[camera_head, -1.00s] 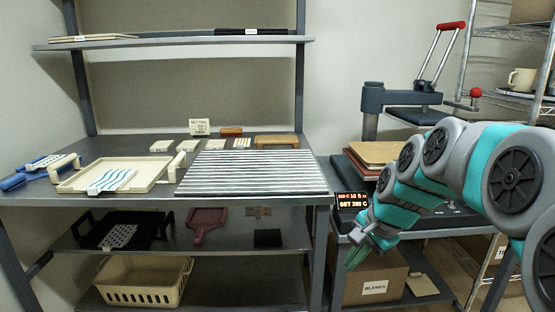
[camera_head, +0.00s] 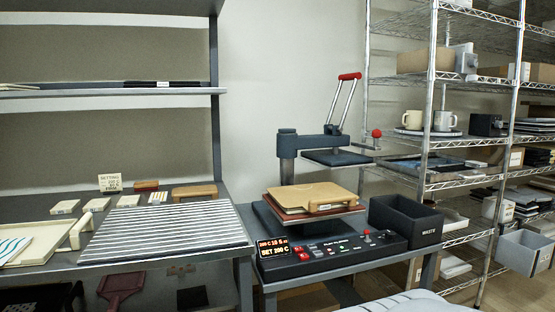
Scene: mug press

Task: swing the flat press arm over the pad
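The flat press has a dark blue post (camera_head: 287,170) and a press arm (camera_head: 318,141) reaching right from it. A flat dark plate (camera_head: 338,158) hangs level under the arm. A red-topped lever (camera_head: 350,76) stands up from the arm, and a red knob (camera_head: 377,133) sticks out at its right end. Below and nearer me is the pad area, covered by a tan board (camera_head: 312,195) on a reddish sheet (camera_head: 352,209). The plate shows higher and somewhat right of the board, with a clear gap. My gripper is not in view.
A control box (camera_head: 330,248) with a lit display (camera_head: 283,249) sits in front of the press. A black waste bin (camera_head: 406,220) stands close at its right. A striped mat (camera_head: 160,232) lies on the left bench. Wire shelves with mugs (camera_head: 445,121) stand right.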

